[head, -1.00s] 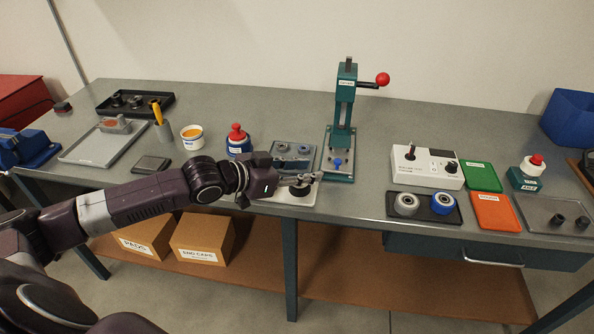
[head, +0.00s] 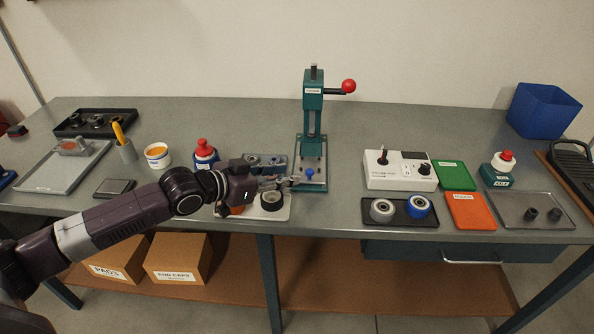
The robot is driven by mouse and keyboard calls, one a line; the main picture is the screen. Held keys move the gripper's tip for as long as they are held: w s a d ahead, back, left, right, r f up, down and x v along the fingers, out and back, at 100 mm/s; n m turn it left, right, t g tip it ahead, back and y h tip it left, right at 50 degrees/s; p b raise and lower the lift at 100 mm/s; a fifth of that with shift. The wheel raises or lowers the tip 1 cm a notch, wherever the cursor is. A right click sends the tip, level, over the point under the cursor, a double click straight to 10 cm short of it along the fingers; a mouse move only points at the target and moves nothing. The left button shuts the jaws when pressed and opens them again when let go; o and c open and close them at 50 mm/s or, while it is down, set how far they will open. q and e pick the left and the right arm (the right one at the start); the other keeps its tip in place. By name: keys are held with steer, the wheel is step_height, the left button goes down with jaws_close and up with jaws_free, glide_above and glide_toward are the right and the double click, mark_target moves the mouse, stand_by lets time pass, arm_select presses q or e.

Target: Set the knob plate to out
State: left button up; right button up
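A pale plate (head: 268,215) lies near the front edge of the bench, left of the teal press. A dark round knob (head: 272,203) stands on it. I take this for the knob plate; no lettering on it is readable. My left gripper (head: 288,183) reaches in from the left, with its fingertips just above and behind the knob in the picture. A gap shows between fingers and knob. Whether the fingers are open or shut is too small to tell. My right gripper is out of view.
The teal press (head: 312,135) with a red-ball lever stands close right of the gripper. A red-capped blue bottle (head: 205,155) stands to the left behind the arm. A grey block (head: 265,160) lies behind the gripper. A white switch box (head: 398,170) is farther right.

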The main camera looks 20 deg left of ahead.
mark_target(308, 171)
arm_select(q)
steer(key=shift+w+d+f, duration=0.2)
steer(key=shift+w+f, duration=0.1)
steer(key=shift+w, duration=0.3)
steer(key=shift+w+d, duration=0.25)
steer(key=p+x, duration=0.1)
steer(key=x, duration=0.3)
steer(key=shift+w+d, duration=0.1)
steer(key=shift+d, duration=0.15)
steer(key=shift+w+d+f, duration=0.15)
steer(key=shift+w+f, duration=0.1)
steer(key=shift+w, duration=0.05)
jaws_close()
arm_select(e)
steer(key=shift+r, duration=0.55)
